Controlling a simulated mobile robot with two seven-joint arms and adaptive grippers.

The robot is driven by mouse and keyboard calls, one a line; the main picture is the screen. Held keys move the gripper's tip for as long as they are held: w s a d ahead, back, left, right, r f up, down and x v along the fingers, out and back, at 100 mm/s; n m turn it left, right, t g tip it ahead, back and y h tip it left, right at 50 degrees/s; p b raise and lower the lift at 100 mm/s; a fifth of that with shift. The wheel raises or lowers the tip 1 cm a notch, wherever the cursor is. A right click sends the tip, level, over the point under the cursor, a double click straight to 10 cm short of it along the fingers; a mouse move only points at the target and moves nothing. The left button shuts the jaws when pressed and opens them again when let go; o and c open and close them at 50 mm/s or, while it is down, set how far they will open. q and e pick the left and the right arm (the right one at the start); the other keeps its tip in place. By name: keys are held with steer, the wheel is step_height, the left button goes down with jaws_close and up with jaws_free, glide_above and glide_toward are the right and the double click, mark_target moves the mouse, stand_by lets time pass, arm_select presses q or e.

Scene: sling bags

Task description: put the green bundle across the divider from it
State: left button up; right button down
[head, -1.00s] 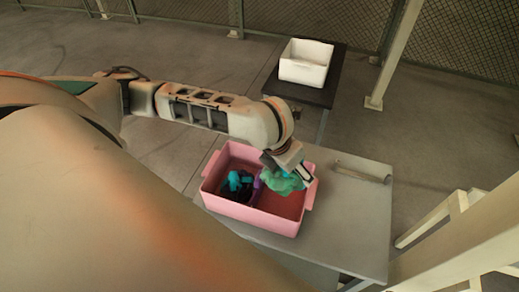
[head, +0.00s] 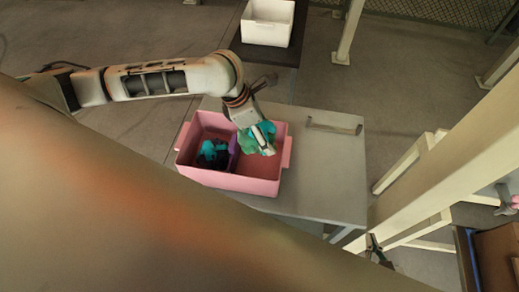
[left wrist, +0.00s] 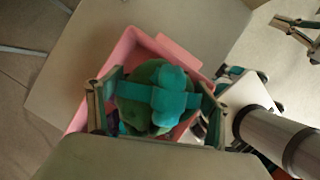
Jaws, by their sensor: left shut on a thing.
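The green bundle (head: 250,143), with teal straps across it, is held over the right part of a pink box. In the left wrist view the bundle (left wrist: 158,100) fills the space between my left gripper's fingers (left wrist: 157,105). My left gripper (head: 260,140) is shut on it and points down. The pink box (head: 235,184) stands on a grey table. A purple strip (head: 234,152) lies about mid-box; I cannot tell whether it is the divider or a bundle. My right gripper (head: 375,250) shows small beyond the table; its fingers (left wrist: 292,28) look spread in the left wrist view.
A teal and dark bundle (head: 212,152) lies in the box's left part. A grey bar (head: 333,126) is on the table (head: 325,175), right of the box. A white bin (head: 267,24) stands on a dark table behind. Pale posts rise at right.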

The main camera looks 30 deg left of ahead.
mark_target(248, 139)
arm_select(q)
step_height(248, 139, down, 13)
steer(key=shift+r+b, duration=0.1)
steer(key=shift+b, duration=0.65)
steer(key=shift+f+b, duration=0.3)
steer(key=shift+f, duration=0.3)
steer(key=o, duration=1.3)
steer(key=p+v, duration=0.1)
steer(key=v, duration=1.2)
steer(key=shift+w+d+r+p, duration=0.1)
steer(key=shift+w+p, duration=0.05)
steer(key=shift+p, duration=0.25)
